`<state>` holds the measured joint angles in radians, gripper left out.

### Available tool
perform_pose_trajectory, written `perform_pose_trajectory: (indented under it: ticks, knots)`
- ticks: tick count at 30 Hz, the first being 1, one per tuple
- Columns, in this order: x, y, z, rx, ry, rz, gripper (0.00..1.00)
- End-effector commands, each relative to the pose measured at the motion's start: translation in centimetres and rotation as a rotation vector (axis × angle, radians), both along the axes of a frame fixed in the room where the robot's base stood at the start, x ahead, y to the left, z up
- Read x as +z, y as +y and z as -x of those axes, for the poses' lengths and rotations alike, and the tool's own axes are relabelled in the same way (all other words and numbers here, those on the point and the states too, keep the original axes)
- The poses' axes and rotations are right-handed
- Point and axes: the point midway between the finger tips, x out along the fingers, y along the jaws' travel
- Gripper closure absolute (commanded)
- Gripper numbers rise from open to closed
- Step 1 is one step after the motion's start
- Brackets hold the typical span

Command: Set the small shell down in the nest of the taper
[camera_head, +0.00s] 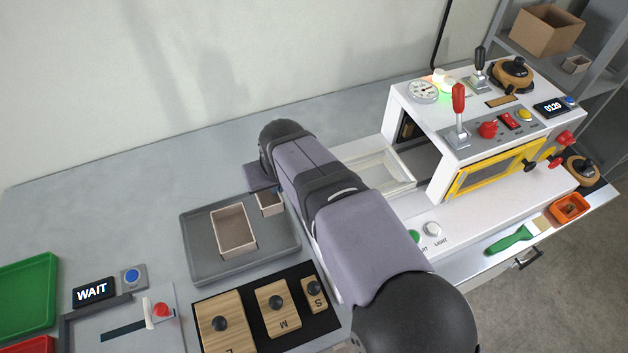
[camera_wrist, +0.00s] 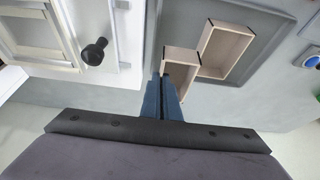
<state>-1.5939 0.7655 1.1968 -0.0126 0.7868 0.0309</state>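The small shell (camera_head: 269,208) is an open beige box in the upper right corner of the grey tray (camera_head: 205,272). In the wrist view, the small shell (camera_wrist: 181,62) is right at the fingertips. My gripper (camera_wrist: 167,78) has its two blue fingers close together at one wall of it; whether they press on the wall is unclear. In the head view, my arm hides most of the gripper. At the lower left is a station with a WAIT display (camera_head: 93,291), a grey corner fence (camera_head: 66,322) and a red-knobbed lever (camera_head: 160,311); no label names it as the taper.
A larger beige shell (camera_head: 233,231) stands beside the small one. Wooden blocks (camera_head: 277,310) lie on a black mat in front of the tray. A white machine (camera_head: 450,130) with a framed bed (camera_head: 378,172) stands right. Green (camera_head: 25,295) and red bins sit far left.

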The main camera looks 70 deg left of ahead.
Motion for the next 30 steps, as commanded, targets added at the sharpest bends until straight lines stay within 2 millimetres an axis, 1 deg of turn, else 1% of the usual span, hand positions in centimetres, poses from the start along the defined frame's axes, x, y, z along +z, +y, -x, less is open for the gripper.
perform_pose_trajectory:
  ticks: [4,8,14,20,23,29,30]
  knots:
    - [0.3,0.1,-0.4,-0.029,-0.001,0.0,1.0]
    - [0.7,0.3,-1.2,-0.103,-0.002,0.001,1.0]
    - [1.9,0.7,-3.7,-0.321,-0.002,-0.001,1.0]
    - [3.3,0.9,-7.2,-0.619,-0.003,-0.001,1.0]
    - [4.0,0.9,-9.3,-0.781,-0.003,0.0,1.0]
    - [5.4,0.3,-15.1,-1.09,-0.001,-0.002,1.0]
    - [5.7,-0.1,-16.4,-1.153,-0.002,-0.002,1.0]
